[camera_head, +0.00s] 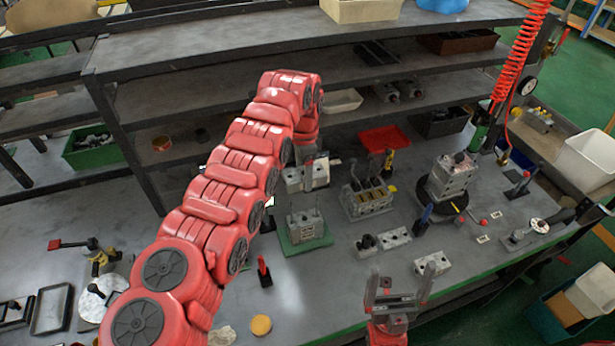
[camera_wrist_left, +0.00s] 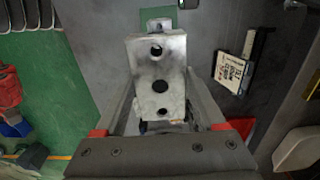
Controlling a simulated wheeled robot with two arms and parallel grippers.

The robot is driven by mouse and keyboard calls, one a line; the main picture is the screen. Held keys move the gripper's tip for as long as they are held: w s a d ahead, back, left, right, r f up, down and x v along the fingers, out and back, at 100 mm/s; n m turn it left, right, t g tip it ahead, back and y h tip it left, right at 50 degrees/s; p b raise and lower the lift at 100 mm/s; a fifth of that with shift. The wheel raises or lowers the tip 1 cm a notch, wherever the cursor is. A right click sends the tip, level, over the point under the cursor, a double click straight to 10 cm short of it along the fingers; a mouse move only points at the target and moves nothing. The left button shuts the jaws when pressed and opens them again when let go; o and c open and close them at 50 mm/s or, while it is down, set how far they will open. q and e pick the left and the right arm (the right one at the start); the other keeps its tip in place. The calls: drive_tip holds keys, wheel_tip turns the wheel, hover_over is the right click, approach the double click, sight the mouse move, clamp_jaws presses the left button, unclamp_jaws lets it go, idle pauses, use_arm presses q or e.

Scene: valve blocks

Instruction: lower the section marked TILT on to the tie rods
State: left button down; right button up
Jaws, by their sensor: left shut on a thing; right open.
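My left gripper (camera_head: 312,172) is shut on a grey metal valve section (camera_head: 293,180), held above the bench and behind the green mat. In the left wrist view the section (camera_wrist_left: 158,75) sits between the fingers, its face with several dark holes toward the camera. I cannot read a TILT mark on it. A low stack of blocks (camera_head: 306,227) with thin upright tie rods stands on the green mat (camera_head: 297,247), in front of and below the held section. The section is apart from the rods. My right gripper (camera_head: 400,284) is open and empty at the front of the bench.
A block with several black parts (camera_head: 370,202) stands right of the mat. A taller stack (camera_head: 452,176) is on a black turntable. Loose blocks (camera_head: 432,263) lie at front right. A red-handled tool (camera_head: 263,272) stands left of the mat. Shelves (camera_head: 200,90) rise behind.

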use_arm(q)
drive_tip(key=shift+f+b, duration=0.1)
drive_tip(key=shift+b, duration=0.5)
drive_tip(key=shift+f+b, duration=1.4)
drive_tip(key=shift+f, duration=1.35)
drive_tip(key=shift+b, duration=0.55)
drive_tip(key=shift+b, duration=0.55)
drive_tip(key=shift+f+b, duration=1.45)
drive_tip(key=shift+f, duration=1.4)
drive_tip(key=shift+f+b, duration=1.2)
drive_tip(key=shift+f, duration=0.75)
